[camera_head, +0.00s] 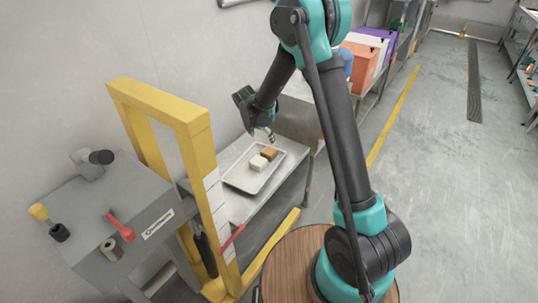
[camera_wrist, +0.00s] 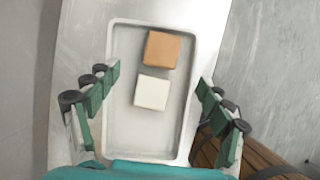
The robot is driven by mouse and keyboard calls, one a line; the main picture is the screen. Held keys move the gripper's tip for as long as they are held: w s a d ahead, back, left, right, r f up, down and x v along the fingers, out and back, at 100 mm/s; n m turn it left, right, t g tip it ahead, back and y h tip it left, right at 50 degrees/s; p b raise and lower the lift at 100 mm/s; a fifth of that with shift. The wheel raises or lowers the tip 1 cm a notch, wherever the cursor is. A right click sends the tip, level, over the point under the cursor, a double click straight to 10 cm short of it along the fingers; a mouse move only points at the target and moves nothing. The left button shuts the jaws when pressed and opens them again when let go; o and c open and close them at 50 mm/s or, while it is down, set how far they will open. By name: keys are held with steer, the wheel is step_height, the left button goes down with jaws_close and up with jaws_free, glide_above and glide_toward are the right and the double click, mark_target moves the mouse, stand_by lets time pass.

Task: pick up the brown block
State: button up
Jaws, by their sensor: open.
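A brown block (camera_wrist: 162,49) sits in a pale shallow tray (camera_wrist: 119,130) in the wrist view. A white block (camera_wrist: 152,93) lies in the same tray, just below the brown one. In the head view the brown block (camera_head: 269,153) is beside the white block (camera_head: 258,162) in the tray (camera_head: 237,180) on a metal table. My gripper (camera_wrist: 158,88) is open and empty, its green-padded fingers spread wide on either side of the tray in the wrist view. In the head view my gripper (camera_head: 270,135) is above the far end of the tray, close to the brown block; its fingers are small there.
The metal table (camera_head: 233,210) stands along the wall. A yellow frame (camera_head: 160,104) and a grey machine (camera_head: 120,220) with knobs stand at its left. A metal box (camera_head: 298,121) is behind the tray. Coloured bins (camera_head: 362,60) stand farther back. The floor (camera_head: 450,180) at right is clear.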

mark_target(269, 150)
steer(key=x, duration=1.2)
steer(key=shift+d+f, duration=0.25)
steer(key=shift+f, duration=0.05)
steer(key=shift+c, duration=0.5)
steer(key=c, duration=1.3)
steer(key=shift+r, duration=0.1)
